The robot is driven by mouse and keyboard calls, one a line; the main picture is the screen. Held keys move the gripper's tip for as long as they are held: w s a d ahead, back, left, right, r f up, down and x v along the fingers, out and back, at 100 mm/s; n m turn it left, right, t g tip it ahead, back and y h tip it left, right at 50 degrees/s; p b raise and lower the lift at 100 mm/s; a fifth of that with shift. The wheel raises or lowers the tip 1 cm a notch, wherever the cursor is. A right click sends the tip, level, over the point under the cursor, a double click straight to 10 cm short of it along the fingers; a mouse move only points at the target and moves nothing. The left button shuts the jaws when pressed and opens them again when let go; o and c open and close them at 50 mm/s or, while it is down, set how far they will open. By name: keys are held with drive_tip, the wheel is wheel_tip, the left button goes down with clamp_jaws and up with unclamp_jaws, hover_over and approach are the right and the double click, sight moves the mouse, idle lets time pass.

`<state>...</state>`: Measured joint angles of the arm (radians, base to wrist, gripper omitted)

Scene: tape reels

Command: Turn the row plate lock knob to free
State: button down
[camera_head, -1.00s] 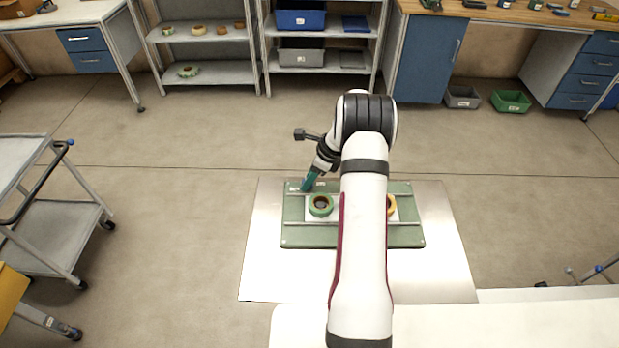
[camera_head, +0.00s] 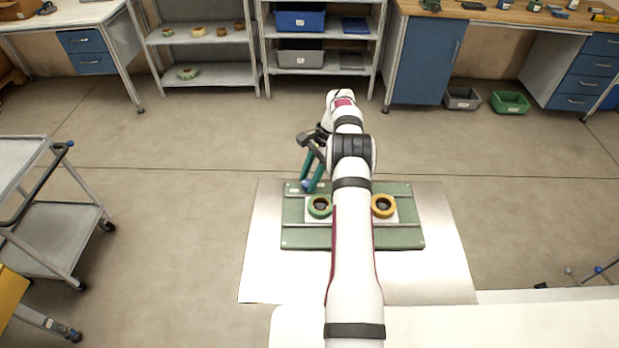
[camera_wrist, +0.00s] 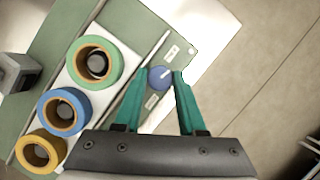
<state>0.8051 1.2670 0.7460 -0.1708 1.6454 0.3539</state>
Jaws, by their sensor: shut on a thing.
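The lock knob (camera_wrist: 159,78) is a round blue knob with a pale pointer line, near a corner of the green plate (camera_wrist: 128,25). In the wrist view its pointer slants toward the upper right. A small label (camera_wrist: 172,52) lies above it and another (camera_wrist: 152,101) below it. My gripper (camera_wrist: 161,75) has teal fingers, one on each side of the knob, and is shut on it. In the head view my gripper (camera_head: 308,186) is at the plate's far left corner. I cannot read the labels.
A green reel (camera_wrist: 96,62), a blue reel (camera_wrist: 63,111) and a yellow reel (camera_wrist: 40,151) sit in a row on the plate, left of my gripper. In the head view my arm hides the blue reel. A grey block (camera_wrist: 18,72) shows at the left.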

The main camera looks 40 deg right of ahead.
drive_tip(key=shift+n+g, duration=0.4)
drive_tip(key=shift+n, duration=0.7)
drive_tip(key=shift+c, duration=2.4)
unclamp_jaws()
drive_tip(key=r, duration=0.3)
drive_tip(key=s+r, duration=0.1)
drive_tip(key=r, duration=0.1)
drive_tip(key=shift+d, duration=0.3)
drive_tip(key=s+d+r, duration=0.3)
drive_tip(key=s+r, duration=0.3)
drive_tip(key=s, duration=0.4)
drive_tip(key=shift+d, duration=0.3)
